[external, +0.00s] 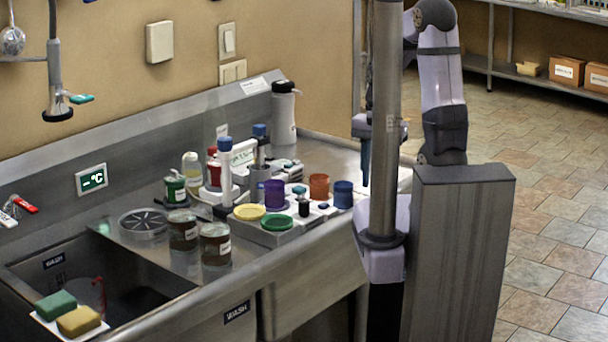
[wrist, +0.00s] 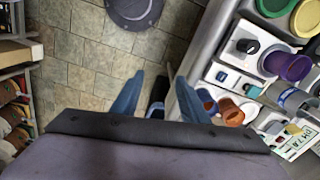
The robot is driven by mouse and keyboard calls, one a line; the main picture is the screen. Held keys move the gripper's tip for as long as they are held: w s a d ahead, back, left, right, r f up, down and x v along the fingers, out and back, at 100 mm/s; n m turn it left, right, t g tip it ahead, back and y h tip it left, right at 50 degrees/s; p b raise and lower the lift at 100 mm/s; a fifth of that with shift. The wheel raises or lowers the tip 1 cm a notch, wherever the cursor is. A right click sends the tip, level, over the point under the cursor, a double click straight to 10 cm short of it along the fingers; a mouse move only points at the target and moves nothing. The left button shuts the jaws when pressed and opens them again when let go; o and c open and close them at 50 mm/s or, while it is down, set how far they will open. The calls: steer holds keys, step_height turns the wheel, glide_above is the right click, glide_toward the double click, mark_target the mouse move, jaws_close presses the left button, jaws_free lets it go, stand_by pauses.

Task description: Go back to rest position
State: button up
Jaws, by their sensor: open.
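My gripper (external: 365,160) points down near the counter's right end, partly hidden behind my column in the external view. In the wrist view its two blue fingers (wrist: 158,96) are spread apart with nothing between them. The small buckets stand in a group on the counter: a purple one (external: 274,195), an orange one (external: 319,187) and a blue one (external: 343,194). A yellow lid (external: 249,212) and a green lid (external: 277,223) lie at the front left of them. The purple bucket (wrist: 287,66) also shows at the right of the wrist view.
Two dark jars (external: 215,246) (external: 183,230) stand left of the lids, beside the sink (external: 130,300). A grey-white bottle (external: 283,115) stands at the back. In the wrist view, tiled floor (wrist: 80,62) lies below and shelves (wrist: 12,90) are at the left.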

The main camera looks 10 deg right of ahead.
steer(key=s+d+f+n, duration=0.1)
steer(key=s+d+n, duration=0.5)
steer(key=d, duration=0.1)
steer(key=shift+s+d+f+n, duration=0.15)
steer(key=shift+d+f+n, duration=0.05)
steer(key=shift+d+n, duration=0.1)
stand_by(0.8)
